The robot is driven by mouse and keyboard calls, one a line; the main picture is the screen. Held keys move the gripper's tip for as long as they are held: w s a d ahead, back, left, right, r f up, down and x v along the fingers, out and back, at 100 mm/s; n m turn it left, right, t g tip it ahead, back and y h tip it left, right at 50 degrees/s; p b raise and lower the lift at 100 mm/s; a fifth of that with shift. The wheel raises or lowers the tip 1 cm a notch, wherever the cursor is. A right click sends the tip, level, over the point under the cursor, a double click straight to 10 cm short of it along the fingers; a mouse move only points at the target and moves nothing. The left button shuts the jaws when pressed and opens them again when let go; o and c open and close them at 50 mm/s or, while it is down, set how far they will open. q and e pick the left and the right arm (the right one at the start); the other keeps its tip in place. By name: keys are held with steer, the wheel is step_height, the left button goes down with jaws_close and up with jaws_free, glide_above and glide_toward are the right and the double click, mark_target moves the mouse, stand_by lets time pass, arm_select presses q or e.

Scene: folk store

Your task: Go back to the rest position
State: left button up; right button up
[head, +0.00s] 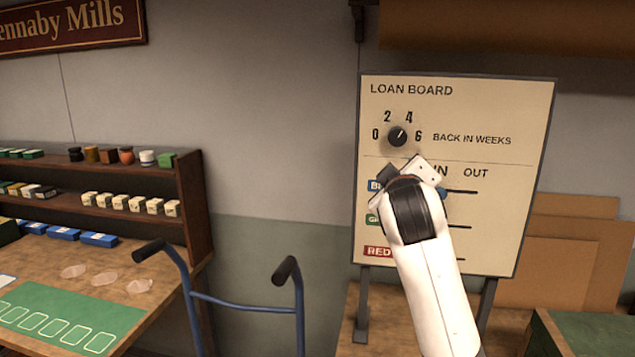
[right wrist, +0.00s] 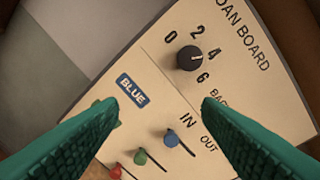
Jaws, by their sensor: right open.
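My right gripper (right wrist: 158,105) is open and empty, its two green fingers spread before the loan board (right wrist: 110,75). In the head view my white right hand (head: 412,195) covers part of the board (head: 520,130), including most of the blue and green labels; its fingertips are hidden there. The black dial (head: 397,136) sits clear above the hand and also shows in the right wrist view (right wrist: 190,58). The blue knob (right wrist: 171,137), green knob (right wrist: 140,156) and red knob (right wrist: 115,170) are at the IN ends of their slots. My left gripper is not in view.
A blue hand truck (head: 245,303) stands left of the board. A wooden shelf unit (head: 195,205) with small boxes and jars is further left, above a counter with a green card mat (head: 65,318). Brown cardboard (head: 575,260) leans at the right. Bare wall separates shelf and board.

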steer(key=s+d+f+m+g+y, duration=0.1)
steer(key=s+f+g, duration=0.35)
steer(key=f, duration=1.05)
steer(key=s+f+m+g+y, duration=0.15)
steer(key=s+f, duration=0.55)
steer(key=f, duration=0.8)
steer(key=s+f+m+g+y, duration=0.1)
steer(key=s+f+g, duration=0.1)
steer(key=s+f, duration=0.5)
steer(key=s+f+m+g, duration=0.1)
steer(key=s+f+g, duration=0.25)
steer(key=s, duration=0.85)
steer(key=s+f+m+g+y, duration=0.1)
steer(key=s+f, duration=0.5)
steer(key=s, duration=0.3)
step_height(320, 180, down, 26)
steer(key=s+g, duration=0.2)
steer(key=s+d+f, duration=0.3)
steer(key=s+f, duration=1.3)
steer(key=shift+d+n+g, duration=0.15)
steer(key=shift+n+g, duration=0.3)
